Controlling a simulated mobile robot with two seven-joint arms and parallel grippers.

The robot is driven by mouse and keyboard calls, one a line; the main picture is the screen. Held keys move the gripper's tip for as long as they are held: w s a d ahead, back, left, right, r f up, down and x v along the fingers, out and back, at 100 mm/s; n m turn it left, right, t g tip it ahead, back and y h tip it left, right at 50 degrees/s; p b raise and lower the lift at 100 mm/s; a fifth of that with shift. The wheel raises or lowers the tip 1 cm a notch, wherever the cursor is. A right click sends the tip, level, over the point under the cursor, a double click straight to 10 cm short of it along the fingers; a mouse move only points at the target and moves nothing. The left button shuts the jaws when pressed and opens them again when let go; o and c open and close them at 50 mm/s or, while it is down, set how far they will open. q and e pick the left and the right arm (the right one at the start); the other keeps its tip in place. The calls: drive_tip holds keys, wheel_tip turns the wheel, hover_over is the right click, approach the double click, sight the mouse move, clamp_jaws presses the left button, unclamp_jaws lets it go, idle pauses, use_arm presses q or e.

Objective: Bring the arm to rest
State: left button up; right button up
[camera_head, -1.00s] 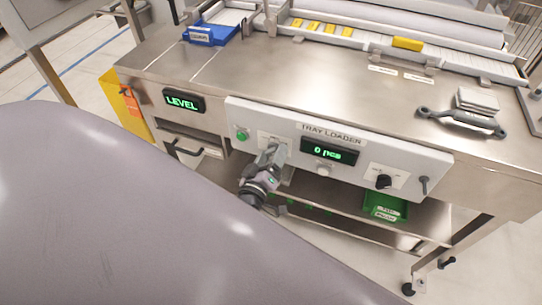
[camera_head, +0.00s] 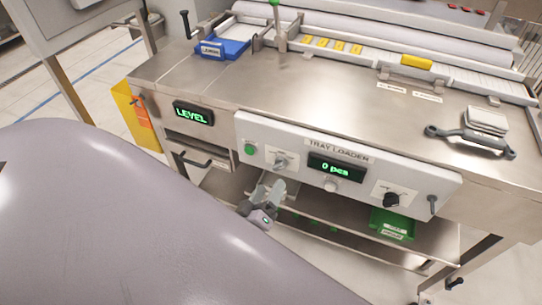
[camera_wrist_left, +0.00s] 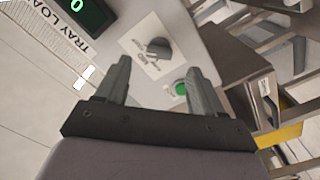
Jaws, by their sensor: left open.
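My left gripper (camera_head: 268,194) is open and empty, in front of and below the tray loader's control panel (camera_head: 402,173). Its two fingers (camera_wrist_left: 160,85) show apart in the left wrist view. A grey rotary knob (camera_head: 281,162) on the panel is above the gripper, clear of the fingers. That knob (camera_wrist_left: 158,47) also shows beyond and between the fingertips in the left wrist view. A green button (camera_head: 249,149) sits left of the knob. My left arm fills the lower left of the head view. My right gripper is not in view.
The panel display (camera_head: 336,168) reads "0 pcs", with a black knob (camera_head: 391,200) to its right. A lower shelf holds a green bin (camera_head: 392,224). A blue tray (camera_head: 222,48) and a grey handled tool (camera_head: 470,139) lie on the steel top. Open floor is in front.

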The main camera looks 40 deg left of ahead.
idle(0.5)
use_arm(q)
drive_tip(key=s+d+m+g+h+p, duration=0.1)
drive_tip(key=s+d+m+g+h, duration=0.2)
drive_tip(key=s+m, duration=0.3)
drive_tip(key=s+d+f+m+g+h+p, duration=0.1)
drive_tip(key=s+d+m+g+h, duration=0.2)
drive_tip(key=s+m, duration=0.3)
drive_tip(key=shift+d+f+m+g, duration=0.15)
drive_tip(key=shift+d+m+g, duration=0.45)
drive_tip(key=shift+d+m, duration=0.25)
